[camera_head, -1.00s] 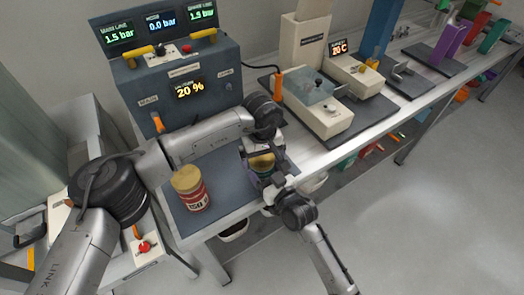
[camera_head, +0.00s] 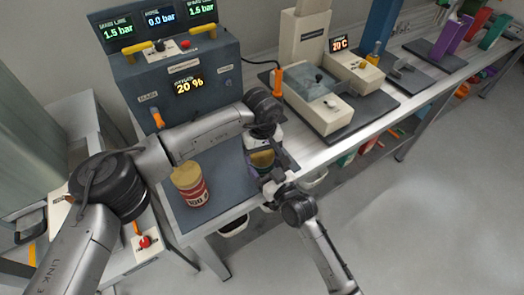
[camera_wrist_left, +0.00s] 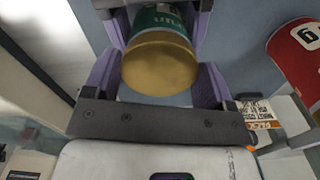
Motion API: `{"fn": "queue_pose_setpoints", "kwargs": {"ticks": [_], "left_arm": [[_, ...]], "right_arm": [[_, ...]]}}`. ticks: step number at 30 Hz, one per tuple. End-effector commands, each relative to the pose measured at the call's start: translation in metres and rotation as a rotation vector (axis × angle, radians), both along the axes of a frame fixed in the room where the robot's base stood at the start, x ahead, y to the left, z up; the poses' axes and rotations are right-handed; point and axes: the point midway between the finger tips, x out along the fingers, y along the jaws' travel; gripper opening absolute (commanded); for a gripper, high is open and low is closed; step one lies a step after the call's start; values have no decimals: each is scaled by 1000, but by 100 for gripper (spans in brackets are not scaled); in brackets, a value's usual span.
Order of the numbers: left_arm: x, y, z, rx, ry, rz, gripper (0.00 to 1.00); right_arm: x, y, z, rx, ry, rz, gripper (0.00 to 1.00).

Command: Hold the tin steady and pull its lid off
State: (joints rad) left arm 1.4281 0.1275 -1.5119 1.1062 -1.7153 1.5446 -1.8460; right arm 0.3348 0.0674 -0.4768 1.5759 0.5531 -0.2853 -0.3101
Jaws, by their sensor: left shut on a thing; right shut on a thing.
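A green tin with a gold lid (camera_wrist_left: 160,62) stands on the blue-grey mat. In the left wrist view its green body (camera_wrist_left: 160,18) shows beyond the lid, with no clear gap between them. My left gripper (camera_wrist_left: 156,80), with purple fingers, is shut on the lid from above. My right gripper (camera_head: 264,178) reaches in from the lower right and is shut on the tin's body. In the head view the gold lid (camera_head: 262,158) shows between the two grippers; most of the body is hidden.
A red tin with a tan lid (camera_head: 192,185) stands left of the grippers on the mat (camera_head: 222,168). A blue-grey control box (camera_head: 180,75) is behind it. A machine with a clear cover (camera_head: 318,95) stands to the right. The bench's front edge is close to my right gripper.

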Motion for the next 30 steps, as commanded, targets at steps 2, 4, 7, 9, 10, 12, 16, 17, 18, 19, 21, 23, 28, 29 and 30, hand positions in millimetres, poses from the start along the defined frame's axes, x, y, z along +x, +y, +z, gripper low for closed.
{"fn": "queue_pose_setpoints", "kwargs": {"ticks": [2,4,7,9,10,12,16,17,18,19,21,23,28,29,30], "left_arm": [[0,0,1,0,0,0,49],[0,0,1,0,0,0,49],[0,0,1,0,1,0,49],[0,0,1,0,1,0,49],[0,0,1,0,0,0,49],[0,0,1,0,0,0,49],[0,0,1,0,0,0,49],[0,0,1,0,0,0,49],[0,0,1,0,0,0,49],[0,0,2,0,0,0,49],[0,0,2,0,0,0,49],[0,0,3,0,0,0,49],[0,0,8,0,0,0,49],[0,0,9,0,0,0,49],[0,0,10,0,0,0,49]], "right_arm": [[0,-1,-1,-1,3,-2,29],[0,-1,-1,-1,3,-2,29],[0,-1,-1,-1,3,-2,29],[0,-1,-1,-2,3,-1,29],[0,-1,-1,-2,3,-1,29],[0,-1,-1,-2,3,-1,29],[0,-1,-1,-2,3,-1,29],[0,-1,-1,-2,3,-1,29],[0,-1,-1,-2,3,-1,29],[0,-1,-1,-2,3,-1,29],[0,-1,-2,-2,3,-1,29],[0,-1,-2,-2,3,-1,29],[0,-1,-2,-2,3,-1,29],[0,-1,-2,-2,3,-1,29],[0,-1,-2,-2,3,-1,29]]}}
